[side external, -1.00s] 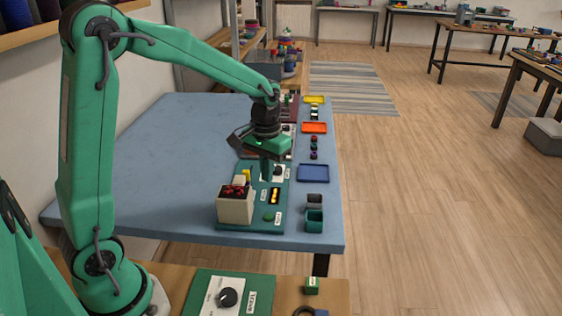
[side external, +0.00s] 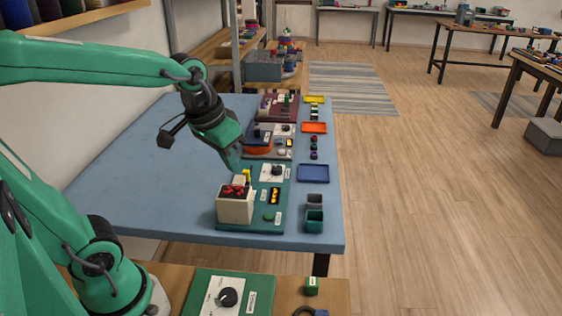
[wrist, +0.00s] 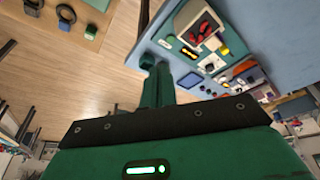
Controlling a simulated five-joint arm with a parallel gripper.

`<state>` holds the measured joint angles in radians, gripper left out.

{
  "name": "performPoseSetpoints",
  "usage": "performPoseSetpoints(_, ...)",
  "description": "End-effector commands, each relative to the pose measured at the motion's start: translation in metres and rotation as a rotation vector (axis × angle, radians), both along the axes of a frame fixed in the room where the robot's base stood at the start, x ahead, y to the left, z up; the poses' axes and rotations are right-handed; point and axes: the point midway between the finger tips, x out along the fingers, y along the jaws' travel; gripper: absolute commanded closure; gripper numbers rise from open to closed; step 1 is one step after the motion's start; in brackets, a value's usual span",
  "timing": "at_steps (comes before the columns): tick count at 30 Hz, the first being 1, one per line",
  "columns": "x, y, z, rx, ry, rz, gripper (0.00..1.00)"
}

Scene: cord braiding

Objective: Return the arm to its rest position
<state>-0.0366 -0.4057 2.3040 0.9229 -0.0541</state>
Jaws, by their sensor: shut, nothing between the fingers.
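My gripper (side external: 235,163) is in the side external view, above the blue table and just behind the cream box (side external: 235,207) with red pieces in it. Its fingers are together and hold nothing. The box stands on a teal board (side external: 252,225) at the table's near end. In the wrist view my gripper's green fingers (wrist: 155,72) are closed together, and the box (wrist: 196,26) shows tilted beyond them. My arm is bent, with its upper link lying back toward the left edge of the side external view.
The blue table (side external: 130,200) is bare on its left half. A blue tray (side external: 313,173), an orange tray (side external: 314,128) and a teal cup (side external: 314,222) line its right edge. A wooden bench (side external: 335,292) with a green dial board (side external: 258,292) is in front.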

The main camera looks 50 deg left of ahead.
Motion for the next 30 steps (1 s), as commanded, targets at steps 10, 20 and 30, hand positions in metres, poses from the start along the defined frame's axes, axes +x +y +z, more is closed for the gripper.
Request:
performPoseSetpoints(10, -0.047, -0.008, 0.009, 0.017, -0.128, -0.063, 1.00)
performPoseSetpoints(20, -0.063, -0.011, 0.008, 0.025, -0.171, -0.088, 1.00)
performPoseSetpoints(30, -0.063, -0.011, 0.008, 0.025, -0.171, -0.087, 1.00)
